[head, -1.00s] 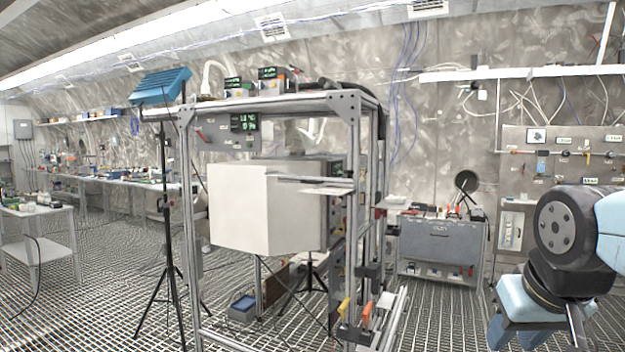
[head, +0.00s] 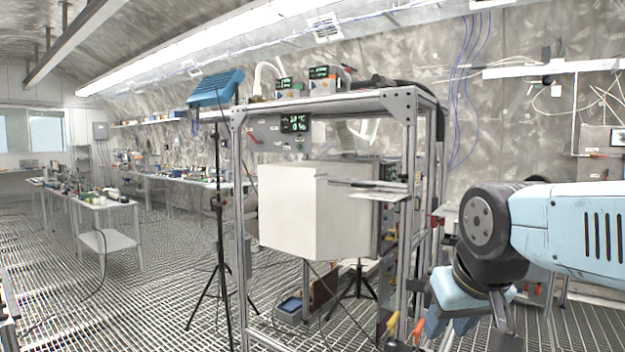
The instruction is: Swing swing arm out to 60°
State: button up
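A metal frame rack (head: 409,150) stands at the centre, holding a large white box (head: 290,212). A thin flat grey bar with a small plate (head: 378,188) sticks out in front of the box, near the rack's right post. It may be the swing arm, but I cannot tell for sure, and its angle is not clear. My gripper (head: 455,325) is at the lower right, below my dark wrist joint, pointing down. It is right of the rack and apart from the bar. Its fingertips are hard to make out, so its opening is unclear.
A blue lamp on a black tripod (head: 217,88) stands just left of the rack. Benches and a white table (head: 107,210) are at the left. Open grating floor (head: 150,300) lies left of the tripod.

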aim_at(387, 186)
jog(key=u, duration=0.25)
jog(key=i, duration=1.25)
jog(key=z, duration=0.4)
